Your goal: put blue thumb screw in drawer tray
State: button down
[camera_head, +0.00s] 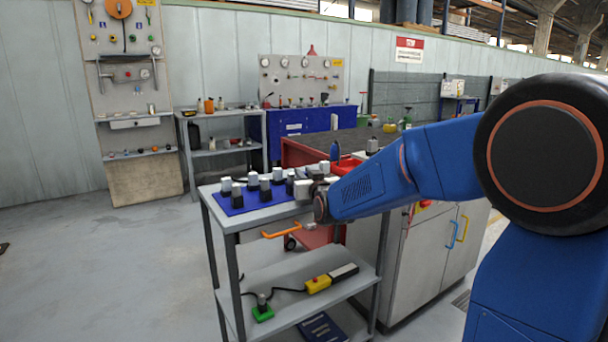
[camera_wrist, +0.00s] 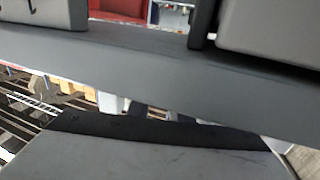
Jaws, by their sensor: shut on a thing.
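My gripper (camera_head: 304,190) is at the right end of the grey workbench top (camera_head: 232,222), just beside the blue mat. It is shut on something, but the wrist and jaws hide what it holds. I cannot make out a blue thumb screw in either view. Below the bench top, an orange handle (camera_head: 282,230) shows at the front; it looks like a drawer handle. The inside of a drawer tray is not visible. In the wrist view, grey blocks stand at the top left (camera_wrist: 45,12) and top right (camera_wrist: 268,28), with a dark bar below them.
Several dark blocks with grey tops (camera_head: 265,188) stand on the blue mat (camera_head: 232,207) left of my gripper. A red bin (camera_head: 346,166) lies behind. The lower shelf (camera_head: 285,285) carries a yellow pendant (camera_head: 319,284) and a green-based item (camera_head: 263,312). Floor at left is clear.

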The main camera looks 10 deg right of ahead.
jog(key=shift+f, duration=0.1)
jog(key=c, duration=1.9)
grip_release()
jog(key=shift+o, duration=0.2)
